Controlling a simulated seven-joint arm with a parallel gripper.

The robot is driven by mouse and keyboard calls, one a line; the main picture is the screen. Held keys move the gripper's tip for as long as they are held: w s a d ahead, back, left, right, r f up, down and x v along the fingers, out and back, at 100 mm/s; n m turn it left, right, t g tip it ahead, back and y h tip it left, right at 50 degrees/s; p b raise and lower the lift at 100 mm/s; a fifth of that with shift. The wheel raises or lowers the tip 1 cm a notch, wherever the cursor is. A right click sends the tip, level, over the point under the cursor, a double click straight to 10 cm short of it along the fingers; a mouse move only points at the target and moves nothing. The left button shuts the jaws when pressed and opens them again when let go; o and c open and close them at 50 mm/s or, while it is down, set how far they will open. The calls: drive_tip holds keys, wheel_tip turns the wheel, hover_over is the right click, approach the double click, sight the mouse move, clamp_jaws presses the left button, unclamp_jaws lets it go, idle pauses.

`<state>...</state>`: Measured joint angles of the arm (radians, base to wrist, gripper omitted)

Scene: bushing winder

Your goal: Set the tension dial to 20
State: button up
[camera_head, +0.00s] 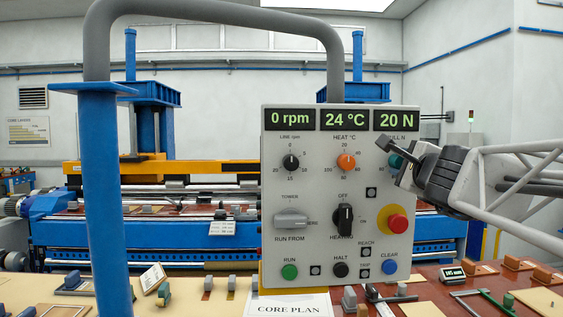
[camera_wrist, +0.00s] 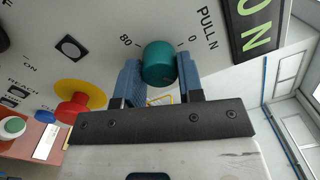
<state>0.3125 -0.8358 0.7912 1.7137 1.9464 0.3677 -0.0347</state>
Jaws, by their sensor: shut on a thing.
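The tension dial is the teal knob (camera_wrist: 159,62) under the "PULL N" label on the grey control panel (camera_head: 330,210). In the wrist view, marks 80 and 0 show beside it; its pointer cannot be made out. My gripper (camera_wrist: 160,78) has its two blue fingers on either side of the knob, shut on it. In the head view my gripper (camera_head: 400,160) comes in from the right and hides most of the teal knob. The pull display (camera_head: 396,118) above reads 20 N.
Left of the dial are the orange heat knob (camera_head: 346,161) and black line knob (camera_head: 291,162). A red button on a yellow base (camera_head: 397,222) sits just below my gripper. A grey selector (camera_head: 291,220) and black selector (camera_head: 343,219) are lower on the panel.

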drive_tip(key=shift+m, duration=0.5)
drive_tip(key=o, duration=0.9)
drive_tip(key=shift+s, duration=0.1)
drive_tip(key=shift+s+f, duration=0.15)
drive_tip(key=shift+s, duration=3.7)
